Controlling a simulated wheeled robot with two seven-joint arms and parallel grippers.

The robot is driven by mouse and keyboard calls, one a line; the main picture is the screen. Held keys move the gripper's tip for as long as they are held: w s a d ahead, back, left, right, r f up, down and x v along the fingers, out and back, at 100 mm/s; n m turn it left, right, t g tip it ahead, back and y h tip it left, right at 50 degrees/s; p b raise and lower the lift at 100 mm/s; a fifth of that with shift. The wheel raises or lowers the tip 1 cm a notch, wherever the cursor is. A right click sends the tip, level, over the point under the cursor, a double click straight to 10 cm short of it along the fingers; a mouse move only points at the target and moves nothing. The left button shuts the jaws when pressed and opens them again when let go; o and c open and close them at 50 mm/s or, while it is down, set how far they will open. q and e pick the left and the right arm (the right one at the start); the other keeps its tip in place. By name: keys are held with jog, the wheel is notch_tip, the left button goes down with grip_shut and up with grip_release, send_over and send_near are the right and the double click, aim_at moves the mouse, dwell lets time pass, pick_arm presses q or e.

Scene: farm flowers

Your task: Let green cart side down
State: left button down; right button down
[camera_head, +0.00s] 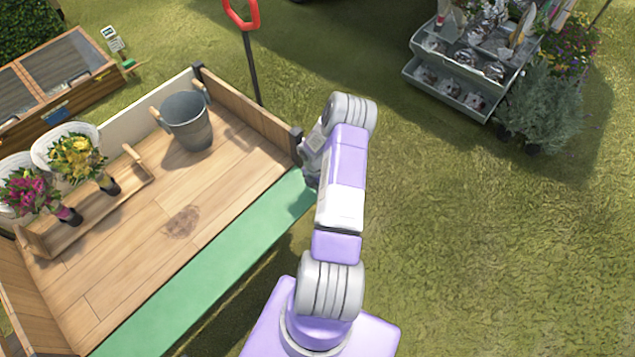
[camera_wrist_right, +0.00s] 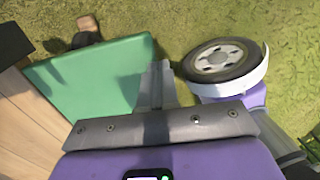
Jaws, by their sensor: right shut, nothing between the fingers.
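The green cart side (camera_head: 215,272) runs along the near edge of the wooden cart bed (camera_head: 115,285). The bed boards show right up to it, and it appears tilted outward; its exact angle I cannot tell. In the right wrist view the green side (camera_wrist_right: 90,85) is a flat panel left of my fingers. My right gripper (camera_wrist_right: 155,85) is shut and empty, just right of the panel's edge; whether it touches I cannot tell. In the head view my right gripper (camera_head: 310,178) is partly hidden by my arm, near the cart's corner post. My left gripper is not in view.
A grey bucket (camera_head: 187,122) and a wooden tray (camera_head: 130,197) with flower bouquets (camera_head: 75,158) sit on the cart bed. A red-handled tool (camera_head: 243,14) stands behind the cart. A tiered display stand (camera_head: 455,75) is at upper right. Grass on the right is clear.

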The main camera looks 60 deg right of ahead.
jog(key=shift+f, duration=0.2)
jog(key=shift+r+p, duration=0.5)
jog(key=shift+r, duration=0.1)
notch_tip(320, 180, up, 4)
jog(key=p, duration=0.3)
notch_tip(320, 180, up, 9)
jog(key=p, duration=0.2)
jog(key=shift+p, duration=0.35)
jog(key=shift+f, duration=0.1)
